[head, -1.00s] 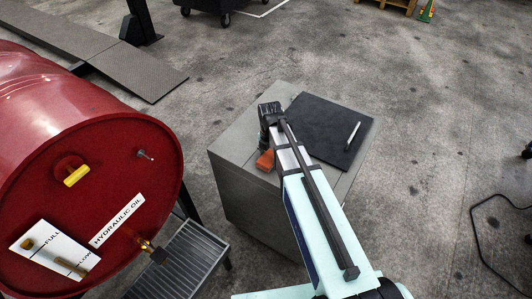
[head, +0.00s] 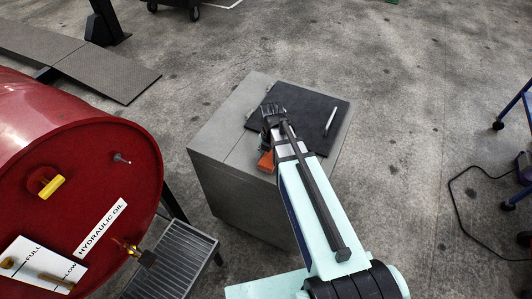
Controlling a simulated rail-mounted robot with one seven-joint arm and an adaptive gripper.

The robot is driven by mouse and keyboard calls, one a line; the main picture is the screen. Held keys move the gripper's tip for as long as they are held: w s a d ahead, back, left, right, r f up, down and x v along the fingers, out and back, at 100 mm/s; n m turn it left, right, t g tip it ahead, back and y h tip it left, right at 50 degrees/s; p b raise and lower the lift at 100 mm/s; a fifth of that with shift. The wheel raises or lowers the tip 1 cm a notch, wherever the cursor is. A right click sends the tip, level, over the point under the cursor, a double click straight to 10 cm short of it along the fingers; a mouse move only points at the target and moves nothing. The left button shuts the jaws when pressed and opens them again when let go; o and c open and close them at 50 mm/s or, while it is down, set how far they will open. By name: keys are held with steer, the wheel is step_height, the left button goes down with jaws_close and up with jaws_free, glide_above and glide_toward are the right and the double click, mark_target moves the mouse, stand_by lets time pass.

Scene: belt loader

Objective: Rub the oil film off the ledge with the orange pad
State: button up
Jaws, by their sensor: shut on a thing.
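An orange pad (head: 266,161) is low beside the end of my arm in the head view, over the near part of the grey cabinet top (head: 222,135). My gripper (head: 264,147) is shut on it; its fingers are mostly hidden by my wrist. I cannot tell whether the pad touches the cabinet. I cannot make out an oil film, nor tell which surface is the ledge.
A black mat (head: 318,112) with a white pen-like stick (head: 330,121) lies on the cabinet. A red hydraulic oil drum (head: 85,180) with a tap (head: 146,258) and a grated tray (head: 178,262) stand at left. A black cable (head: 452,205) lies on the floor at right.

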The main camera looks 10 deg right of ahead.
steer(key=shift+r+p, duration=2.3)
steer(key=shift+r, duration=1.8)
